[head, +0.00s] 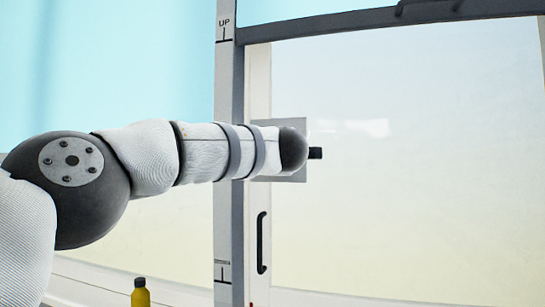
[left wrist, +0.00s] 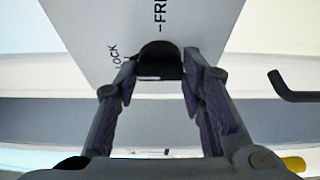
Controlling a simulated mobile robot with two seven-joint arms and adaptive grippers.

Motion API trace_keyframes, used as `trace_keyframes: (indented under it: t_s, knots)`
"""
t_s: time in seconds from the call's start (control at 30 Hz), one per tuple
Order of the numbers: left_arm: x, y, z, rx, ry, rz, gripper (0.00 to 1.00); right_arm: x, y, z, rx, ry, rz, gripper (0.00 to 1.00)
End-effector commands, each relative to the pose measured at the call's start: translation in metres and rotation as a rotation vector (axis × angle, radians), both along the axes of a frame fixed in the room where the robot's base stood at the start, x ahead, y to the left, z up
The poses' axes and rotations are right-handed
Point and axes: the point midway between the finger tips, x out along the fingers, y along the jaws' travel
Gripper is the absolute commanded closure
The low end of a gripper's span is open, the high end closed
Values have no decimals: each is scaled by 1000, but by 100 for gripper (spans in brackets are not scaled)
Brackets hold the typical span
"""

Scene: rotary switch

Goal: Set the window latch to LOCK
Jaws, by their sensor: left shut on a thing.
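The latch plate (head: 294,130) is a grey square on the window frame in the head view, partly hidden by my left arm. In the left wrist view the plate (left wrist: 95,25) bears the word LOCK left of the dark latch knob (left wrist: 158,56) and a partly cut-off label starting "FR" above it. My left gripper (left wrist: 158,66) is shut on the knob, one finger on each side. Which mark the knob points to cannot be told. In the head view my arm hides the gripper and knob; a small black part shows past its end. My right gripper is not in view.
A black handle (head: 262,242) is on the frame below the plate. A vertical grey post (head: 228,215) with an UP mark stands beside the frame. A yellow bottle (head: 140,293) stands at the bottom left. The glass on the right is clear of objects.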

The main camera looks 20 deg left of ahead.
Motion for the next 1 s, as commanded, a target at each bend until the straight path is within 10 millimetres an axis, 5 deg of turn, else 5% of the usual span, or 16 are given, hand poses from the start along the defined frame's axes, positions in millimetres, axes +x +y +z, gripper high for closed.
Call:
trace_keyframes:
  t_s: [0.2,0.23,0.33,0.67,1.0]
  knots:
    - [0,0,-1,-4,1,1,91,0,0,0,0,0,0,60]
    - [0,0,-1,-4,1,1,61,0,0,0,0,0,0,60]
    - [0,0,-1,-2,0,1,43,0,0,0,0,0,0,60]
    - [-3,-2,1,-1,0,-1,43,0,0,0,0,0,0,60]
    - [-73,-28,2,0,-1,-4,43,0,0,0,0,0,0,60]
